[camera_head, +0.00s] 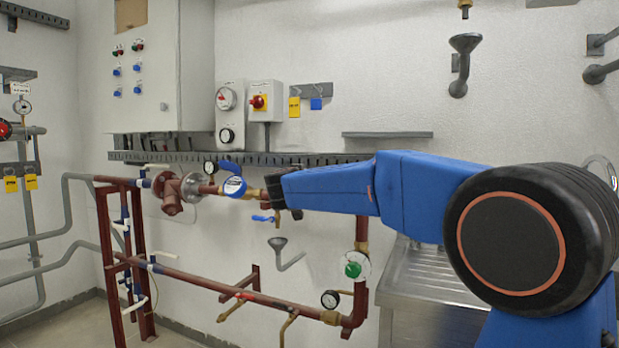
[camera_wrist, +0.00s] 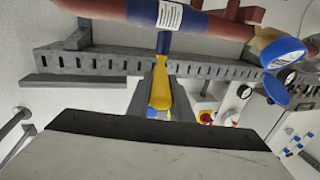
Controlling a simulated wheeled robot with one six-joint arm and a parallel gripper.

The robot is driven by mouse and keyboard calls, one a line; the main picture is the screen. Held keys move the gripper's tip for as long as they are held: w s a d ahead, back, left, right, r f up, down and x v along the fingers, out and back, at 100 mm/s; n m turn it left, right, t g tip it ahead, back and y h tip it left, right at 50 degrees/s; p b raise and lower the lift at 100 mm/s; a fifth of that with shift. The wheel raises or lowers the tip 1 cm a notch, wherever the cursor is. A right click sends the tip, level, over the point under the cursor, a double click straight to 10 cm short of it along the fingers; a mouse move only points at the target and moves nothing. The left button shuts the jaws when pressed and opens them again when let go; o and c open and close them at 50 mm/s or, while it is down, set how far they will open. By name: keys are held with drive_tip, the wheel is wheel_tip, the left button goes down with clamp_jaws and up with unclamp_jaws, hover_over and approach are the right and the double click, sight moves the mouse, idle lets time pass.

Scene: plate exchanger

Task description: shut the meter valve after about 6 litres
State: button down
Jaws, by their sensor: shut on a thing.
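In the wrist view, a yellow lever (camera_wrist: 160,88) stands out from a blue valve body (camera_wrist: 170,14) with a white label on a red-brown pipe. It points roughly square to the pipe in the picture. My gripper (camera_wrist: 159,112) is shut on this lever, with a grey finger on each side. The blue water meter (camera_wrist: 283,54) with its open lid sits on the brass-fitted line to the right. In the head view, the meter (camera_head: 234,187) is left of my arm's dark end. Its reading is too small to tell. My arm hides the valve and lever there.
A slotted grey tray (camera_head: 290,159) runs along the wall close behind the pipe. A small blue-handled valve (camera_head: 264,218) and a grey funnel (camera_head: 277,243) are below. A green-centred wheel (camera_head: 353,264) and a steel sink (camera_head: 432,275) are to the right.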

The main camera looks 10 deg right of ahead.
drive_tip(key=shift+w+a+m+g+h, duration=0.3)
drive_tip(key=shift+a+m+g+h, duration=0.4)
drive_tip(key=shift+h, duration=0.4)
drive_tip(key=shift+w+a+m+g+h, duration=0.3)
drive_tip(key=shift+a+m+g+h, duration=0.2)
drive_tip(key=shift+m+h, duration=0.5)
drive_tip(key=c, duration=1.6)
unclamp_jaws()
drive_tip(key=v, duration=1.7)
drive_tip(key=shift+s+a+f, duration=0.1)
drive_tip(key=shift+a, duration=0.05)
